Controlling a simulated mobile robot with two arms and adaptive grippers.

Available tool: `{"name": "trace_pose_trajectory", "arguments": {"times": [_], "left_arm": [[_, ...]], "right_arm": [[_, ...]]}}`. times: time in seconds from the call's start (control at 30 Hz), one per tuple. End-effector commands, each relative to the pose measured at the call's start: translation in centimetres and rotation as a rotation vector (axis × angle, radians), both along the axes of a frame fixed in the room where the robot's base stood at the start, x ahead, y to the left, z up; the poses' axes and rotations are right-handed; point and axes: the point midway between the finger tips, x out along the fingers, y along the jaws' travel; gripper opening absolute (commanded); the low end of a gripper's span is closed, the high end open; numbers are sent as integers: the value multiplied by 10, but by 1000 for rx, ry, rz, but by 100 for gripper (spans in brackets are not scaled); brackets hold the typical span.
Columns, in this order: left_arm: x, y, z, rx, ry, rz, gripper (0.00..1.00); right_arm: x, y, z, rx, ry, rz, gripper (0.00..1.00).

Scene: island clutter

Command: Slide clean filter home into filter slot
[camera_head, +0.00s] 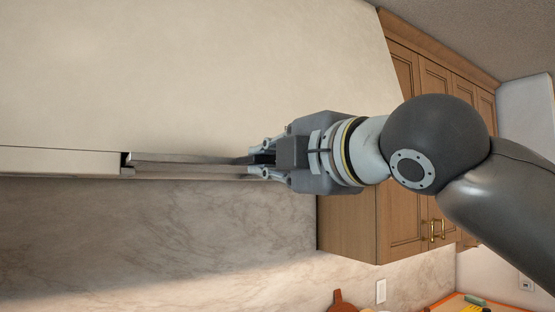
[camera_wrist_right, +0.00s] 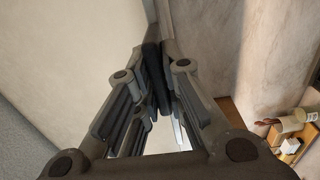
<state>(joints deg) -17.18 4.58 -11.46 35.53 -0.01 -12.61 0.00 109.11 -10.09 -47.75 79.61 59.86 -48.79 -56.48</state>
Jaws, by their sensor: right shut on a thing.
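The clean filter, seen nearly edge-on, looks like a thin grey metal strip (camera_head: 195,169) along the bottom edge of the pale hood. Its right end meets my right gripper (camera_head: 262,160), which is shut on it from the right side. In the right wrist view my gripper (camera_wrist_right: 157,85) has its fingers closed around a dark upright piece (camera_wrist_right: 153,70), apparently the filter's grip. A small dark gap (camera_head: 127,162) shows at the strip's left end, beside the hood's lip, apparently the filter slot. How deep the filter sits cannot be told. My left gripper is out of view.
The pale hood (camera_head: 180,70) rises just above the gripper. A marble backsplash (camera_head: 150,230) lies below and behind. Wooden cabinets (camera_head: 345,225) stand to the right behind my arm. Several small items (camera_wrist_right: 290,145) sit low at the right in the wrist view.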

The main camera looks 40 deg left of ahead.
Motion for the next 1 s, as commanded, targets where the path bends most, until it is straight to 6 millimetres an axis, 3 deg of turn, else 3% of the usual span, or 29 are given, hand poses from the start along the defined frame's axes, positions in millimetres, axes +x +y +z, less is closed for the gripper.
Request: {"name": "trace_pose_trajectory", "arguments": {"times": [1.0], "left_arm": [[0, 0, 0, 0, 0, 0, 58]], "right_arm": [[2, 7, 1, 3, -1, 0, 0]]}}
